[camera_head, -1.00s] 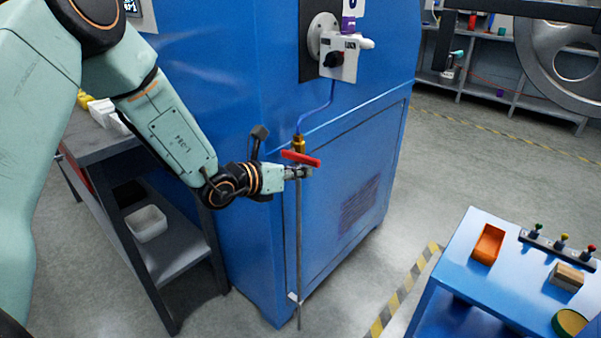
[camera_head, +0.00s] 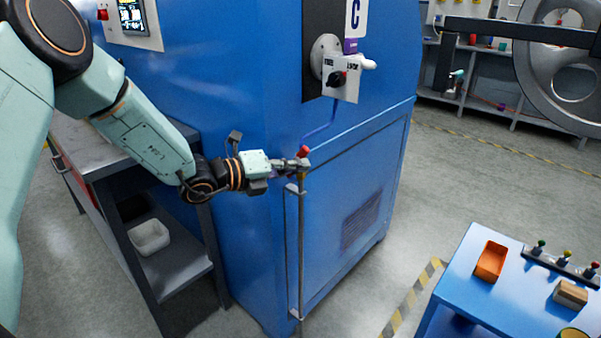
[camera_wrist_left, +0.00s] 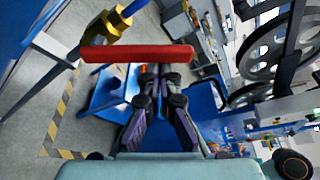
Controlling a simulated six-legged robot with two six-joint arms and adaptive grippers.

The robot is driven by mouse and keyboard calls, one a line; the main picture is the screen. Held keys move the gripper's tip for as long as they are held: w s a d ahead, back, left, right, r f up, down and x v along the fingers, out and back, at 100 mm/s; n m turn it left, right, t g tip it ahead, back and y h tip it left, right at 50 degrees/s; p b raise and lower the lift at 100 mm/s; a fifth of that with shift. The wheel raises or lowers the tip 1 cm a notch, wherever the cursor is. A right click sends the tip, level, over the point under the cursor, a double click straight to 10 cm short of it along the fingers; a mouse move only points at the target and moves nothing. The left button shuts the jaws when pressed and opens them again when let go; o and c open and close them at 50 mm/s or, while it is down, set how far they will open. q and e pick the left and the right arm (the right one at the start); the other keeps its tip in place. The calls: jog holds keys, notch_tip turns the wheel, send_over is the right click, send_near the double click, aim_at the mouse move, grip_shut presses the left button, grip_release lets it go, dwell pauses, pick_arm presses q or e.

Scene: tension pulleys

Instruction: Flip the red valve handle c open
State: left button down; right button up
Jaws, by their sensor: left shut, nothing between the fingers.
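The red valve handle (camera_head: 303,152) shows in the head view as a short red piece above my left fingertips, at the end of the blue pipe (camera_head: 322,130) along the blue cabinet's edge. In the left wrist view the handle (camera_wrist_left: 137,54) is a long red bar lying across the picture, beside a brass valve body (camera_wrist_left: 108,30). My left gripper (camera_head: 303,165) is shut and empty. Its fingertips (camera_wrist_left: 160,72) are right at the bar's lower edge in the wrist view; I cannot tell whether they touch. My right gripper is not in view.
A grey shelf table (camera_head: 180,265) is left, a blue table (camera_head: 455,290) right. Open floor lies between cabinet and blue table.

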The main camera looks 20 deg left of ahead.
aim_at(298, 153)
pick_arm(q)
jog(key=a+n, duration=0.1)
jog(key=r+n+h, duration=0.1)
jog(key=n, duration=0.1)
jog(key=w+a+n+t, duration=0.1)
jog(key=shift+a+r+n+h+b, duration=0.3)
jog(key=shift+r+n+b, duration=0.05)
jog(key=shift+n+b, duration=0.05)
jog(key=shift+a+r, duration=0.1)
jog(key=shift+a, duration=0.2)
jog(key=shift+w+a+r, duration=0.1)
dwell(0.5)
